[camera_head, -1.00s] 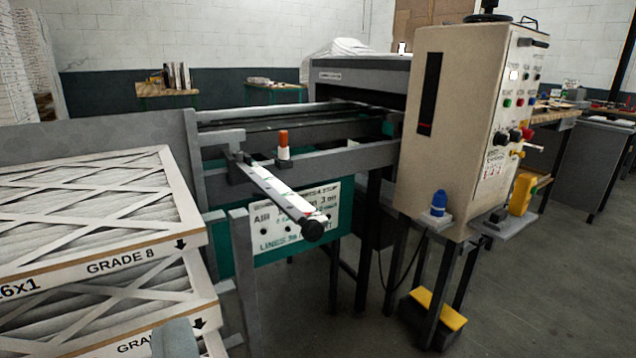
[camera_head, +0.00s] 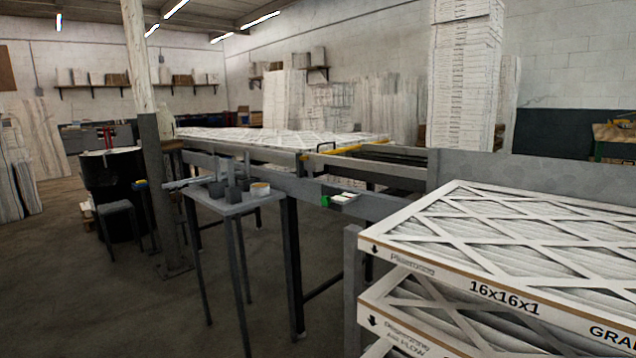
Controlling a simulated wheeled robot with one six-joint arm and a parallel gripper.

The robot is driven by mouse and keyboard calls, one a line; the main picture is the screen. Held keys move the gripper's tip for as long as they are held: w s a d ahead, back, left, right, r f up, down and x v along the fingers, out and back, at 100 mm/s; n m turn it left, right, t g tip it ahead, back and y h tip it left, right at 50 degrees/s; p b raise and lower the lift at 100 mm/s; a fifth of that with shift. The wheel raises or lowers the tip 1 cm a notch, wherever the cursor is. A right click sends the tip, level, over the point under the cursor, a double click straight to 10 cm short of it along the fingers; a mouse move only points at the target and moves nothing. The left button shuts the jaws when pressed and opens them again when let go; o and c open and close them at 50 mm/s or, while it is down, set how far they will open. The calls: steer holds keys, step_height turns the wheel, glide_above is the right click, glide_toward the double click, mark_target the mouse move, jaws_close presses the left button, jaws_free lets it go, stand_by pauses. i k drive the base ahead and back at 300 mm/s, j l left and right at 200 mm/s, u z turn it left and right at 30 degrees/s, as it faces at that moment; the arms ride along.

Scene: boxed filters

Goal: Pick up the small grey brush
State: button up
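I cannot make out a small grey brush in this view. A small grey table (camera_head: 236,208) stands left of centre with several small dark grey items (camera_head: 217,190) and an orange-rimmed round tub (camera_head: 260,189) on it. A thin grey bar-like item (camera_head: 190,182) shows at the table's left edge. These are too small to tell whether one is the brush. My gripper is not in view.
Stacked boxed filters (camera_head: 520,235) fill the right foreground. A long conveyor frame (camera_head: 365,203) runs behind the small table. A post (camera_head: 160,190), a stool (camera_head: 117,207) and a black drum (camera_head: 112,180) stand at left. Floor at lower left (camera_head: 100,300) is clear.

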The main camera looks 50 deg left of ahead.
mark_target(229, 162)
steer(key=u, duration=1.85)
steer(key=i+j+z, duration=0.2)
steer(key=i+j, duration=0.2)
steer(key=i, duration=0.4)
steer(key=i+j+z, duration=0.15)
steer(key=i+j, duration=0.4)
steer(key=i, duration=0.25)
steer(key=i+j+z, duration=0.2)
steer(key=i+j, duration=0.45)
steer(key=i, duration=0.05)
